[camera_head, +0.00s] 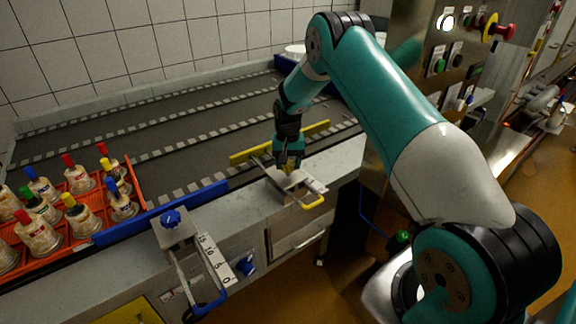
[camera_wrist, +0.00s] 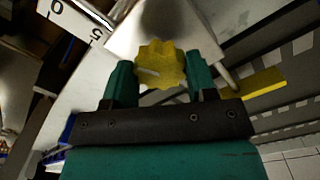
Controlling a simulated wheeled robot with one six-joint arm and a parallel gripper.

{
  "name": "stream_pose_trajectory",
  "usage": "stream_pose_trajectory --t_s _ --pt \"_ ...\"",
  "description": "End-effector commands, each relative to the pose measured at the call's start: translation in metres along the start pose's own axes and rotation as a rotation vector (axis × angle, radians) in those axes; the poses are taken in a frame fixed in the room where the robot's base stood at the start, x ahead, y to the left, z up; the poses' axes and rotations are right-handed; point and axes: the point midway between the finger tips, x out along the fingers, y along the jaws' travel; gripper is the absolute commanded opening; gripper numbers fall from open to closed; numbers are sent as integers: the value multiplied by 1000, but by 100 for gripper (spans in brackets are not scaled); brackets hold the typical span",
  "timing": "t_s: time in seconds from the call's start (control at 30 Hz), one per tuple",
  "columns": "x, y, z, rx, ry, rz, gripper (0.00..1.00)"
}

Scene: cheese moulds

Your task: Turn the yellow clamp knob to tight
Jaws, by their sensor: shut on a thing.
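The yellow clamp knob (camera_wrist: 160,66) is lobed, with a pale line on its face. In the wrist view it sits between the two green fingers of my gripper (camera_wrist: 161,82), which are shut on it from both sides. In the head view my gripper (camera_head: 289,162) points down over the clamp plate (camera_head: 290,181) at the front edge of the counter, and the knob is mostly hidden by the fingers. The white scale plate (camera_head: 315,185) lies beside the clamp. A yellow handle (camera_head: 313,203) sticks out at the front, and a yellow guide rail (camera_head: 251,155) runs behind.
A second clamp with a blue knob (camera_head: 171,218) and scale stands to the left, joined to a blue rail (camera_head: 160,213). An orange crate (camera_head: 136,186) of moulds with coloured tops is at far left. A panel with a red button (camera_head: 507,32) stands at right.

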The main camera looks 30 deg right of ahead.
Motion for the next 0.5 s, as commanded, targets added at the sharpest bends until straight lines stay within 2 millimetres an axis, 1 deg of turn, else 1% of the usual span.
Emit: stream_pose_trajectory --t_s 0.5 --pt "1 0 0 488 -1 0 28"
